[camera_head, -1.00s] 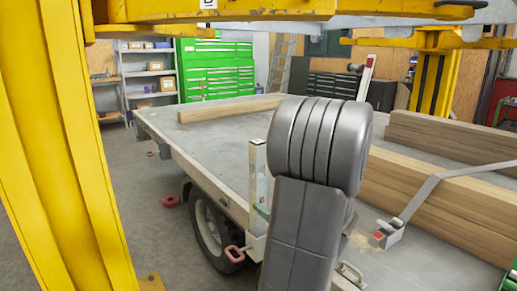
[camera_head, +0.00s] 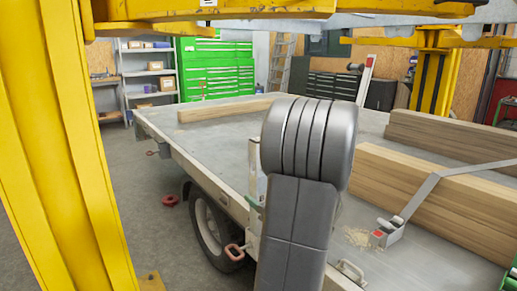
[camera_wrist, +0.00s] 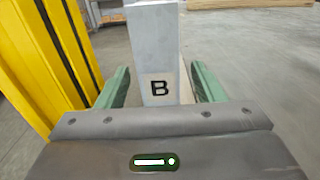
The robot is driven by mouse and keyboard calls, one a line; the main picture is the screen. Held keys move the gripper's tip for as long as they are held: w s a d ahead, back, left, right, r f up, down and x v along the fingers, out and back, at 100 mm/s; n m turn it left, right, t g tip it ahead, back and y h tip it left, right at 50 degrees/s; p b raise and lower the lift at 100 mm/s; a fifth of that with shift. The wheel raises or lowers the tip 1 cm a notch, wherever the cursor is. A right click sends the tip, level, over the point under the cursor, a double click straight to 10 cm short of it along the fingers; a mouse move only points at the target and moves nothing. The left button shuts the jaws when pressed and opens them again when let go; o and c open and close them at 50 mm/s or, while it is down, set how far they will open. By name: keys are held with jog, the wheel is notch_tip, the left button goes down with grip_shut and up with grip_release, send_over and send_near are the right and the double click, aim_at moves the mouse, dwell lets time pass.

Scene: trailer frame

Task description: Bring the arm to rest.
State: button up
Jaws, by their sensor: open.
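My grey arm (camera_head: 300,200) stands upright in the middle of the head view, in front of the trailer (camera_head: 225,140). It hides part of the trailer's near side and most of a pale post (camera_head: 254,158) there. Nothing is gripped.
A yellow column (camera_head: 70,150) stands close at the left, with a yellow beam (camera_head: 200,15) overhead. Timber beams (camera_head: 430,190) lie on the right of the bed, with a grey strap (camera_head: 432,185) across. A wheel (camera_head: 212,228) and open floor are at the left.

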aim_at(254, 161)
jog(key=x, duration=0.3)
jog(key=shift+w+a+f, duration=0.1)
jog(key=shift+w+a, duration=0.15)
notch_tip(254, 161, up, 14)
jog(key=p, duration=1)
jog(key=shift+p, duration=0.4)
jog(key=shift+s+f+b, duration=0.3)
jog(key=shift+s+f, duration=0.05)
jog(key=shift+s, duration=0.45)
jog(key=shift+s+r, duration=0.1)
jog(key=shift+s, duration=0.15)
jog(key=shift+w+f, duration=0.2)
jog(key=shift+w, duration=0.05)
jog(key=shift+s, duration=0.15)
